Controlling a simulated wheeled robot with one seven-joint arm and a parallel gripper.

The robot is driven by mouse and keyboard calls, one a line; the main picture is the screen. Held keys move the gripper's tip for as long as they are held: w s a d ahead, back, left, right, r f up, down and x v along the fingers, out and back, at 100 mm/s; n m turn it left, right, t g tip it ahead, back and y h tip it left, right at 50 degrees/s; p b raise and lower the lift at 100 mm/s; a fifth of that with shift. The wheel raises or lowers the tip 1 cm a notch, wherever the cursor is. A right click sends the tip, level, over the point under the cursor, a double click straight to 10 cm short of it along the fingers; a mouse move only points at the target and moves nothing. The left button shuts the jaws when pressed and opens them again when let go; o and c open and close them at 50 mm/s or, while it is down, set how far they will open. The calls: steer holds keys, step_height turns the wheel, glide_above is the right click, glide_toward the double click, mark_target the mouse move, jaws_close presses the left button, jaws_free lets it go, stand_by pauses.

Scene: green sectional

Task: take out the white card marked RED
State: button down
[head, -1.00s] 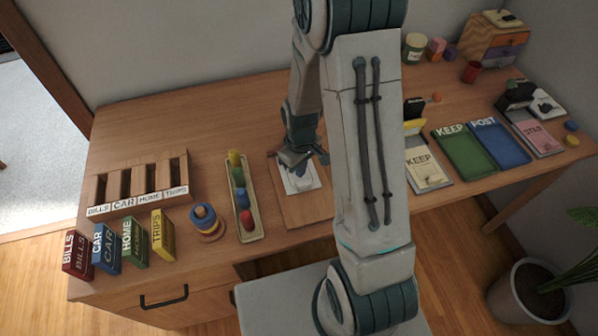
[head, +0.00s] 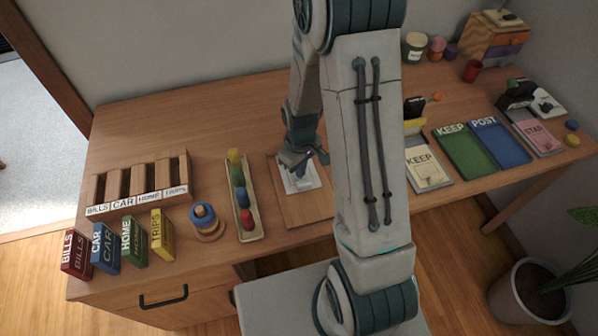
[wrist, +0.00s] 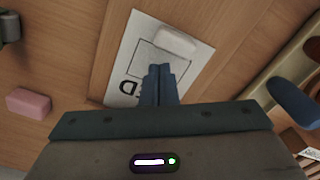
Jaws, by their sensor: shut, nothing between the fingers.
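The white card (wrist: 186,72) lies on a wooden board. In the wrist view it bears a printed outline and large upside-down letters, of which "ED" shows beside my fingers; the rest of the word is hidden. A white rounded block (wrist: 174,41) sits on the card near one edge. My gripper (wrist: 159,70) is shut and empty, its blue fingertips over the card just beside the block. I cannot tell whether they touch the card. In the head view the card (head: 312,176) shows partly below my gripper (head: 297,187).
A tray of coloured pieces (head: 257,236) and a stacking ring toy (head: 207,222) stand left of the board. A pink block (wrist: 28,103) lies nearby in the wrist view. A labelled wooden rack (head: 125,206) is further left; green KEEP and blue POST trays (head: 500,145) are right.

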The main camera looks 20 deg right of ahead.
mark_target(307, 196)
steer(key=shift+f+b, duration=0.45)
steer(key=shift+f, duration=0.15)
steer(key=shift+r, duration=0.3)
steer(key=shift+s, duration=0.15)
stand_by(0.4)
steer(key=shift+s+b, duration=0.3)
steer(key=shift+s, duration=2.55)
step_height(307, 196, up, 7)
steer(key=p, duration=0.5)
steer(key=shift+w, duration=0.35)
